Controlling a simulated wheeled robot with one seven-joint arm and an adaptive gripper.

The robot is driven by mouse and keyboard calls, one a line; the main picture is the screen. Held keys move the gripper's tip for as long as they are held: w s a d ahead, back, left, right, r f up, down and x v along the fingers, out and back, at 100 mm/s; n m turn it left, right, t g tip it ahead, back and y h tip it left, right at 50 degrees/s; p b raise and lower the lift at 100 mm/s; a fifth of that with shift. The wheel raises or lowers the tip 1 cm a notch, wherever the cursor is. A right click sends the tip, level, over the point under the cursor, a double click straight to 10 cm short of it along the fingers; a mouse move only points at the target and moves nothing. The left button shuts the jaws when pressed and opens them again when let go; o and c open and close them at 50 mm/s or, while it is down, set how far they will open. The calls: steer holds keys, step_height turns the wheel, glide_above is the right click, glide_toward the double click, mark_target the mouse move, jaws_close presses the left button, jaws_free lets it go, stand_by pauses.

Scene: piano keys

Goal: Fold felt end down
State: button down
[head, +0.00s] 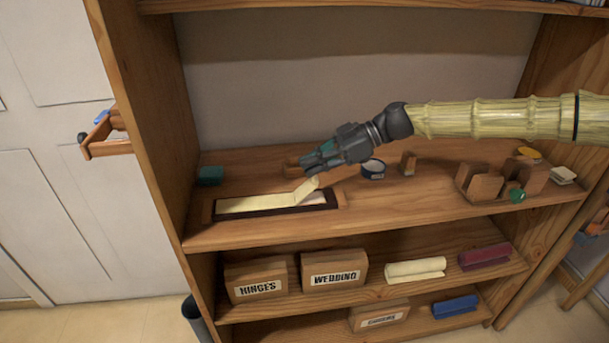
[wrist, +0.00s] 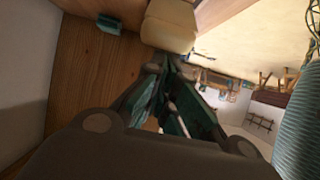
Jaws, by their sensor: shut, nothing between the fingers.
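A cream felt strip (head: 262,203) lies in a dark, wood-edged recess on the upper shelf. Its right end (head: 307,189) stands up at a slant from the rest of the strip. My gripper (head: 304,164) is shut and empty, just above and behind this raised end. In the wrist view the cream felt (wrist: 170,25) shows just beyond my closed fingertips (wrist: 164,64). I cannot tell whether the fingers touch it.
A teal block (head: 210,175) sits at the shelf's back left. A round dark tin (head: 373,169) and a small wooden block (head: 408,162) stand right of my gripper. A wooden holder (head: 482,187) is farther right. The shelf front is clear.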

steer(key=shift+w+d+f+y+b, duration=0.15)
steer(key=shift+d+f+y+b, duration=0.85)
steer(key=shift+b, duration=1.25)
steer(key=shift+d+b, duration=0.45)
steer(key=shift+b, duration=0.3)
steer(key=shift+d+b, duration=0.2)
steer(key=shift+b, duration=0.1)
steer(key=shift+r, duration=0.1)
